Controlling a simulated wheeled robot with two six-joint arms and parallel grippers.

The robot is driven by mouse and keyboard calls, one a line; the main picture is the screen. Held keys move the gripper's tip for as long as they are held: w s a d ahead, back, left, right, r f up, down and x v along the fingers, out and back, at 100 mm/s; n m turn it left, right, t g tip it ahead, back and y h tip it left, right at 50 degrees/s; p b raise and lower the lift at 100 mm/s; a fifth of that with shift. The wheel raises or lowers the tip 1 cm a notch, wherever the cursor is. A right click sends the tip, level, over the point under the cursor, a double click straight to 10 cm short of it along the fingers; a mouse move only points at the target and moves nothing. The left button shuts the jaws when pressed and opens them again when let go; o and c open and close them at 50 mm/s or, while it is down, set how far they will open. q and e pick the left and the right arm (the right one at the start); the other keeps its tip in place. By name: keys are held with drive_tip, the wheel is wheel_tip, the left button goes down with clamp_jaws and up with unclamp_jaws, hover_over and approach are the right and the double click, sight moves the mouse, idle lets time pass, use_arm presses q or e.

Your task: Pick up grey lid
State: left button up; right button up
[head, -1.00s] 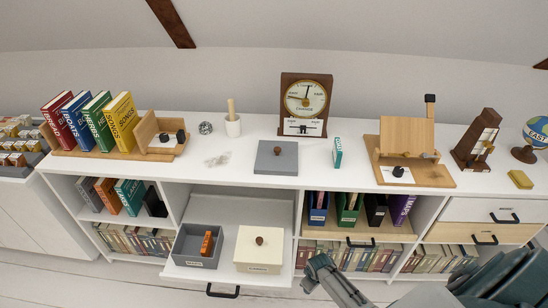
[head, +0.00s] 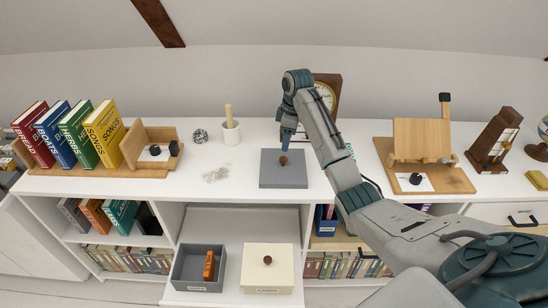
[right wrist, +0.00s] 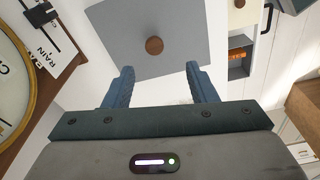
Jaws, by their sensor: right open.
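The grey lid (head: 270,172) lies flat on the white desk top, with a round brown knob (head: 283,160) at its middle. My right gripper (head: 286,147) is above the lid, close to the knob in the head view. In the right wrist view the gripper (right wrist: 160,85) is open, with its two blue fingers apart and nothing between them. There the lid (right wrist: 185,50) and its knob (right wrist: 154,46) lie just beyond the fingertips. My left gripper is in neither current view.
A clock (head: 327,90) stands behind my right arm. Below, a pulled-out drawer holds an open grey box (head: 184,275) and a cream lidded box (head: 266,278).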

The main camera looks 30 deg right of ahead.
sight(284, 158)
drive_tip(key=shift+w+d+f, duration=0.1)
drive_tip(key=shift+w, duration=0.55)
drive_tip(key=f, duration=0.1)
drive_tip(key=f+p, duration=0.1)
drive_tip(key=f, duration=0.1)
drive_tip(key=shift+s, duration=0.3)
drive_tip(key=shift+f, duration=0.35)
drive_tip(key=shift+w+f+p, duration=0.2)
drive_tip(key=shift+f+p, duration=0.1)
drive_tip(key=shift+f, duration=0.05)
drive_tip(key=f, duration=0.2)
drive_tip(key=f+p, duration=0.1)
drive_tip(key=shift+w+a+f, duration=0.1)
drive_tip(key=shift+a+f, duration=0.1)
drive_tip(key=shift+f, duration=0.65)
drive_tip(key=shift+w, duration=0.1)
drive_tip(key=c, duration=1.1)
use_arm(q)
drive_tip(key=s+r, duration=0.1)
drive_tip(key=r, duration=0.2)
drive_tip(key=shift+s+d, duration=0.1)
drive_tip(key=shift+s, duration=0.3)
